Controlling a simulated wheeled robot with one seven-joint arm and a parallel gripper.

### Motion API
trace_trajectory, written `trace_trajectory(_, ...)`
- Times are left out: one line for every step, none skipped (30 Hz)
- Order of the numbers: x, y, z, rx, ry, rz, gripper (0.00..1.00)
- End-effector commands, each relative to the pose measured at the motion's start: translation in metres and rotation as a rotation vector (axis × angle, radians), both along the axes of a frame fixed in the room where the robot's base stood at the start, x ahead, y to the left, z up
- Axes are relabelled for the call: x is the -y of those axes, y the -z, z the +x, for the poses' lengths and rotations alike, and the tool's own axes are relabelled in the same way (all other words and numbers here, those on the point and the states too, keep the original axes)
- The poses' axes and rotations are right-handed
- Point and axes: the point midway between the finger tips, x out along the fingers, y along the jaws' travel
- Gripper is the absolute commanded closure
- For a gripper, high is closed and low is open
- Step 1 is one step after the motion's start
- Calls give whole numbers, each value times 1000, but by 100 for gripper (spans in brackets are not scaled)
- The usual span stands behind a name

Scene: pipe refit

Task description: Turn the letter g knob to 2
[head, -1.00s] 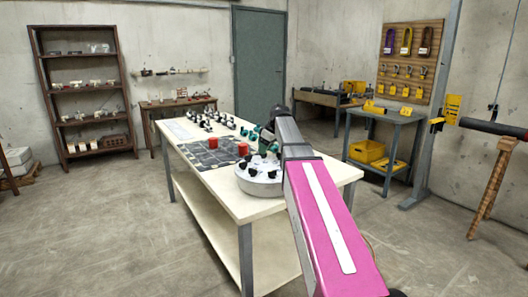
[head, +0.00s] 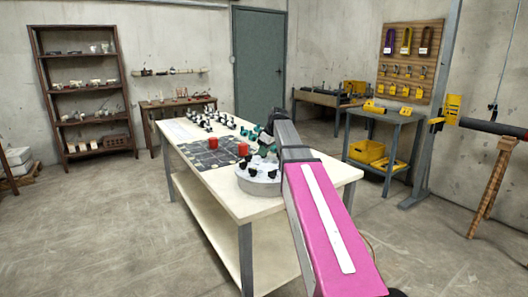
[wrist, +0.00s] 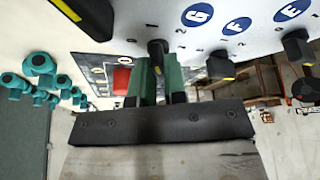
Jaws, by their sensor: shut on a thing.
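A round pale control panel (head: 243,187) with several black knobs stands on the near end of the white table. In the wrist view its face carries blue letter discs: G (wrist: 197,16), F (wrist: 237,26) and E (wrist: 292,10). The knob by the G (wrist: 157,48) is black with a yellow mark. My gripper (wrist: 159,72) has its green fingers on either side of this knob and is shut on it. In the head view my arm partly hides the panel and the gripper.
The F knob (wrist: 220,67) and E knob (wrist: 297,48) stand to the right of my fingers. Two red pieces (head: 243,149) and a dark mat (head: 205,152) lie behind the panel on the table. Teal fittings (wrist: 40,65) show at left in the wrist view.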

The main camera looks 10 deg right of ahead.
Motion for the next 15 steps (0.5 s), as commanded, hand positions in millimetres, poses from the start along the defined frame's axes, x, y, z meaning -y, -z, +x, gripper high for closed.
trace_trajectory(0, 0, -1, 1, 13, -1, 100)
trace_trajectory(0, 0, -1, 0, 24, -1, 100)
trace_trajectory(0, 0, -1, 0, 43, -1, 100)
trace_trajectory(0, 0, -1, -1, 57, -1, 100)
trace_trajectory(0, 0, -1, 0, 75, 0, 100)
trace_trajectory(-1, 0, -1, 1, 100, -1, 100)
trace_trajectory(-1, 0, -1, 1, 121, -1, 100)
trace_trajectory(-1, 0, -2, 0, 143, -2, 100)
trace_trajectory(-1, 0, -2, 0, 176, -1, 100)
trace_trajectory(-1, 0, -2, 0, 200, 0, 100)
trace_trajectory(-1, 0, -2, 1, 227, -1, 100)
trace_trajectory(-2, 0, -2, 1, 264, -1, 100)
trace_trajectory(-2, 0, -2, 1, 290, -1, 100)
trace_trajectory(-2, 0, -2, 1, 320, 0, 100)
trace_trajectory(-2, 0, -2, 1, 358, -1, 100)
